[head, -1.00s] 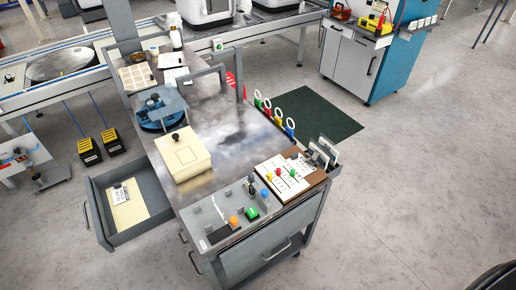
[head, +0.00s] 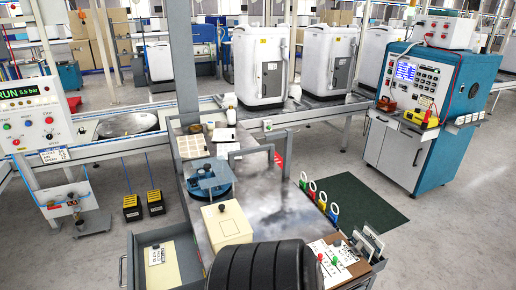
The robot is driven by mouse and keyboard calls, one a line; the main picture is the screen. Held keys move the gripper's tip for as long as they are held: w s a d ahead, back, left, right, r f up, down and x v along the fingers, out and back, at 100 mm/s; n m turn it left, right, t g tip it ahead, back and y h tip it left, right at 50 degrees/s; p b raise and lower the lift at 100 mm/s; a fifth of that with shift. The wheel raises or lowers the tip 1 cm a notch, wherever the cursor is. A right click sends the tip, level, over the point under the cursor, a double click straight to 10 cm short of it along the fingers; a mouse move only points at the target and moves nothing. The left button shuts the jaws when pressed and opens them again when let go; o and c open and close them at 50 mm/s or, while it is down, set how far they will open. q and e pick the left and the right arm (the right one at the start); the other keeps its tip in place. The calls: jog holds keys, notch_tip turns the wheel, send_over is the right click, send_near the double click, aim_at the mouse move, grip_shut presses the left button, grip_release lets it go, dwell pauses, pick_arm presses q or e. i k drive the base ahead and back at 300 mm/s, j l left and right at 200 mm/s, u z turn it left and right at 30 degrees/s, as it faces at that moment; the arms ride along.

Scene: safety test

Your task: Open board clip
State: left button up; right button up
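A brown board (head: 359,268) with white sheets (head: 341,251) lies at the front right corner of the grey cart. Red and green pegs stand on the sheets, and a small dark knob-like part (head: 338,242) sits at the board's far edge. I cannot tell whether this part is the clip or whether it is open. A large dark ribbed shape, seemingly part of my own arm, covers the cart's front and hides the board's left side. Neither gripper is in view.
A cream box (head: 228,224) and a blue round fixture (head: 208,181) stand on the cart. An open drawer (head: 168,262) juts out left. Upright framed cards (head: 367,243) stand beside the board. Coloured ring-topped tags (head: 322,201) line the right edge. A dark green mat (head: 352,205) lies right.

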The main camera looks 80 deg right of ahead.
aim_at(359, 246)
jog(key=k+l+u, duration=0.35)
jog(key=k+l, duration=1.25)
jog(key=k, duration=0.15)
